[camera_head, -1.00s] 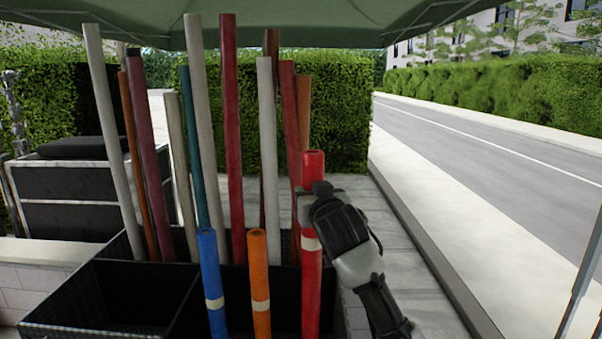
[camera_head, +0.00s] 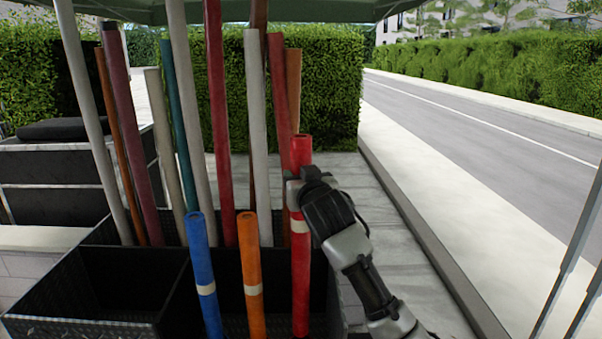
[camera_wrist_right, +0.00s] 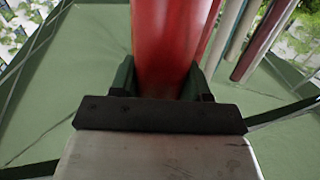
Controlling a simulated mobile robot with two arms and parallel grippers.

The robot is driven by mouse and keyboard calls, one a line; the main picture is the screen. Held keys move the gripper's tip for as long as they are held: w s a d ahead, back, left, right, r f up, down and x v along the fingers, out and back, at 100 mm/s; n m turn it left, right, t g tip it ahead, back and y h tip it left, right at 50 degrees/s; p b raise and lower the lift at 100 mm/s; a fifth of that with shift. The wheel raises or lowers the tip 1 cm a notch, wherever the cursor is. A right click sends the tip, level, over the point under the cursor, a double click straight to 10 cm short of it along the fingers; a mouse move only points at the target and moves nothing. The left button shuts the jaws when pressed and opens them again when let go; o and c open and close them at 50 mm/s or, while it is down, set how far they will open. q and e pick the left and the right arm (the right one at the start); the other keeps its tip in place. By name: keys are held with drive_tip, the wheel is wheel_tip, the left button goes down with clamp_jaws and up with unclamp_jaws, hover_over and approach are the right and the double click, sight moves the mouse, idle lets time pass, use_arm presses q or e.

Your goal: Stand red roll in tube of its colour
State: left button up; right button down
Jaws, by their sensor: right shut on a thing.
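The red roll (camera_head: 301,263), with a pale band, stands near upright at the right of the dark crate. My right gripper (camera_head: 293,187) is shut on it between its band and its open top; the wrist view shows the red roll (camera_wrist_right: 168,45) between the jaws. Its top and band are higher than those of the blue roll (camera_head: 203,260) and orange roll (camera_head: 251,255) beside it. Taller red tubes (camera_head: 216,120) and (camera_head: 279,95) stand behind. My left gripper is not in view.
The crate (camera_head: 85,327) has compartments; its front left one looks empty. Several grey, brown, maroon and teal tubes (camera_head: 180,140) lean in the back. A green canopy (camera_wrist_right: 60,110) hangs above. Paving (camera_head: 400,250) and a road lie to the right.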

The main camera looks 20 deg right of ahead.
drive_tip(key=b, duration=0.6)
hover_over(303, 255)
drive_tip(key=w, duration=0.2)
drive_tip(key=shift+f, duration=5.6)
use_arm(q)
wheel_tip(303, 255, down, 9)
drive_tip(key=b, duration=0.3)
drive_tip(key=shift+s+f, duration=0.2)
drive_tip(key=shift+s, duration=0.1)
use_arm(e)
drive_tip(key=shift+f, duration=3.05)
use_arm(q)
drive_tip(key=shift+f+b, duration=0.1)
drive_tip(key=shift+b, duration=0.2)
use_arm(e)
drive_tip(key=shift+f, duration=0.3)
drive_tip(key=shift+c, duration=2.2)
unclamp_jaws()
drive_tip(key=shift+f, duration=0.1)
